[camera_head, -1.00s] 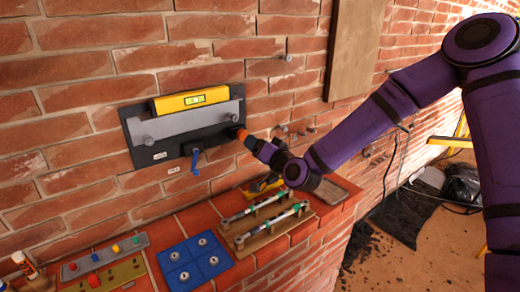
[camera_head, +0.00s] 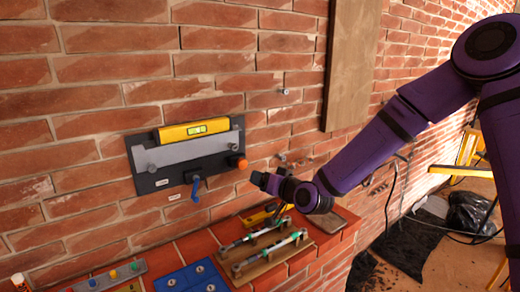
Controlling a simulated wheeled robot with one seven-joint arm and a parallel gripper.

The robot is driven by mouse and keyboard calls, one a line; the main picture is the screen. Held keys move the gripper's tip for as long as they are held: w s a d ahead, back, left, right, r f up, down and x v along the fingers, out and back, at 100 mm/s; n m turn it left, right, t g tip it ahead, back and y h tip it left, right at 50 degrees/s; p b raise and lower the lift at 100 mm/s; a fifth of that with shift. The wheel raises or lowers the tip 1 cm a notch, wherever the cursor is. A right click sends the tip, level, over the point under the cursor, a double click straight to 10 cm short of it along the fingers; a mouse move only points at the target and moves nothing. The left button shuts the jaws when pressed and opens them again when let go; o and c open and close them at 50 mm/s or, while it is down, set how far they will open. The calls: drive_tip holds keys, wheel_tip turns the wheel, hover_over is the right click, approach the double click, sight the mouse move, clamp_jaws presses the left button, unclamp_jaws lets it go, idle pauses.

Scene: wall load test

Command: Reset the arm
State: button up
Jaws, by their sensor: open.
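My purple arm reaches in from the right, and my gripper (camera_head: 259,179) is at its end in front of the brick wall. The gripper is small and dark here, and its fingers are hard to make out. It is just right of and below the orange knob (camera_head: 242,164) on the dark wall panel (camera_head: 150,182), with a gap between them. The panel carries a grey plate, a yellow spirit level (camera_head: 194,129) and a blue-handled lever (camera_head: 195,189). Nothing shows in the gripper.
Below is a brick ledge (camera_head: 188,243) with a wooden tool rack (camera_head: 262,262), a blue plate (camera_head: 190,280) and a grey button strip (camera_head: 105,281). A wooden board (camera_head: 351,65) stands against the wall. Black bags (camera_head: 468,212) and a yellow ladder (camera_head: 466,155) are on the right.

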drive_tip(key=s+d+r+n+g+h, duration=0.15)
drive_tip(key=s+d+r+h, duration=0.25)
drive_tip(key=s+d+r, duration=0.4)
drive_tip(key=s+d+r+g+h, duration=0.4)
drive_tip(key=s+d, duration=0.3)
drive_tip(key=d, duration=0.4)
drive_tip(key=s+d+r+m, duration=0.1)
drive_tip(key=s+d, duration=0.2)
drive_tip(key=s, duration=0.4)
drive_tip(key=s+d+r+m+g+h, duration=0.1)
drive_tip(key=s+d+r, duration=0.1)
drive_tip(key=s, duration=0.5)
drive_tip(key=s+d+r+m+g, duration=0.1)
drive_tip(key=s+d+r, duration=0.1)
drive_tip(key=s+d, duration=0.2)
drive_tip(key=s, duration=0.3)
drive_tip(key=shift+s+d+r+h, duration=0.15)
drive_tip(key=shift+s+d+h, duration=0.1)
drive_tip(key=shift+h, duration=0.15)
drive_tip(key=shift+w+m, duration=0.1)
drive_tip(key=shift+m, duration=0.15)
